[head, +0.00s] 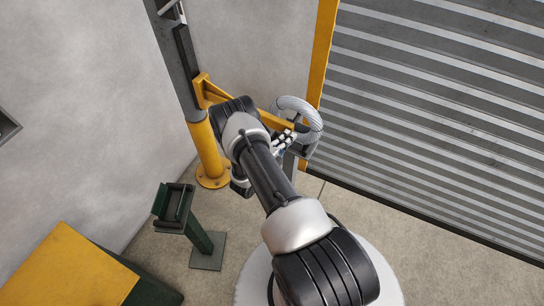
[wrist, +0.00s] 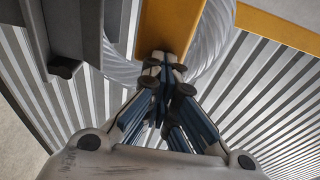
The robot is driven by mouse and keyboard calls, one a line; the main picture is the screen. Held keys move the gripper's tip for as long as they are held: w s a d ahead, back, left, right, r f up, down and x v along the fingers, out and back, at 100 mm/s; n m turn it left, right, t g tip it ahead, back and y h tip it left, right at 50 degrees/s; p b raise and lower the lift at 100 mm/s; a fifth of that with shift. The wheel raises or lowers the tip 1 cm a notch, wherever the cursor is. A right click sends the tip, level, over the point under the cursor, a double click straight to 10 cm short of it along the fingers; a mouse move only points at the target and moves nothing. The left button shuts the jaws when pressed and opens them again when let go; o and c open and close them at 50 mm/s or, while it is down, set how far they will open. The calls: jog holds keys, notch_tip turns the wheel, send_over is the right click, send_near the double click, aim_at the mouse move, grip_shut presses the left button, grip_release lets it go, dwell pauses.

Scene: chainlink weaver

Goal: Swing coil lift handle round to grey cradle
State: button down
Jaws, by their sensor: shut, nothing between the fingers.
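The coil lift has a yellow post (head: 207,150) and a yellow arm (head: 216,93) reaching right. A grey wire coil (head: 303,107) hangs at the arm's far end; it also shows in the wrist view (wrist: 213,45). My gripper (head: 292,134) is near the coil's lower left. In the wrist view my gripper (wrist: 165,66) is shut and empty, its tips at a yellow bar (wrist: 168,25) of the lift. I cannot tell whether they touch it. The handle cannot be made out clearly. A dark stand with a U-shaped top (head: 174,205) is at the left; no clearly grey cradle shows.
A ribbed grey shutter (head: 430,110) stands close behind and right of the coil. A yellow-topped box (head: 68,272) is at the lower left. A grey bracket with a black knob (wrist: 64,68) is left in the wrist view. Open floor lies around the stand.

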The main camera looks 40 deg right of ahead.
jog(key=s+p+v, duration=0.1)
jog(key=p+v, duration=0.1)
jog(key=v, duration=1.2)
jog(key=shift+s+d, duration=0.25)
jog(key=s+a+r+m+g+y, duration=0.1)
jog(key=s+r+m+g+y, duration=0.15)
jog(key=r+m, duration=0.55)
jog(key=s+a+r+m+g+y, duration=0.1)
jog(key=r+m+g, duration=0.3)
jog(key=r, duration=0.5)
jog(key=s+a+r+m+g+y, duration=0.1)
jog(key=r+m+g+y, duration=0.1)
jog(key=r+m, duration=0.65)
jog(key=s+a+r+m+t+y, duration=0.4)
jog(key=s+a+r+m+y, duration=0.2)
jog(key=a+m, duration=0.3)
jog(key=s+a+r+m+t+y, duration=0.5)
jog(key=s+a+r+m+y, duration=0.1)
jog(key=a+r+m, duration=0.2)
jog(key=shift+s+a+r+m, duration=0.25)
jog(key=shift+a+m, duration=0.2)
jog(key=shift+a, duration=0.45)
